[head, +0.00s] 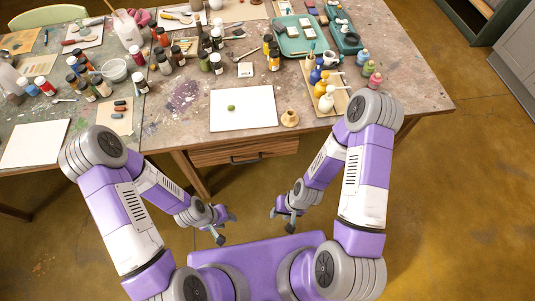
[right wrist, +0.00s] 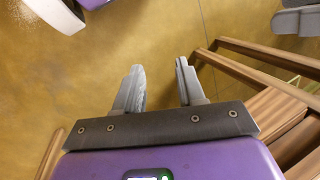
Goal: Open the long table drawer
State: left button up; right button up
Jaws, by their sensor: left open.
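The long drawer (head: 222,157) is a wooden front under the near edge of the table, with a dark bar handle (head: 246,161) at its middle. It looks shut, its front about flush with the table's frame. My left gripper (head: 228,228) is open and empty, below and to the left of the handle in the head view, over the floor. My right gripper (head: 281,220) is below and to the right of the handle, clear of it. In the right wrist view its fingers (right wrist: 160,88) stand apart with only floor between them.
The paint-stained table (head: 185,95) bears several paint bottles, a white sheet (head: 232,118) with a green blob, a small tan pot (head: 289,118) and a teal tray (head: 292,46). Wooden table parts (right wrist: 265,70) show at right in the right wrist view. The floor before the drawer is clear.

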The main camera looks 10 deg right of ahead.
notch_tip(320, 180, down, 5)
jog(key=s+a+g+y, duration=0.3)
jog(key=w+a+t+y+b, duration=0.1)
jog(key=w+a+t+y, duration=0.1)
jog(key=w+a+y, duration=0.45)
jog(key=w+d+m+t, duration=0.3)
jog(key=w+t, duration=0.5)
jog(key=w+d+m+t, duration=0.2)
jog(key=w+d+t, duration=0.1)
jog(key=w+t, duration=0.45)
jog(key=f+b+x, duration=0.1)
jog(key=b+x, duration=0.1)
jog(key=x, duration=0.4)
jog(key=shift+w+a, duration=0.2)
jog(key=shift+a, duration=0.2)
jog(key=shift+r+g, duration=0.1)
jog(key=shift+g, duration=0.15)
jog(key=shift+c, duration=0.5)
grip_shut()
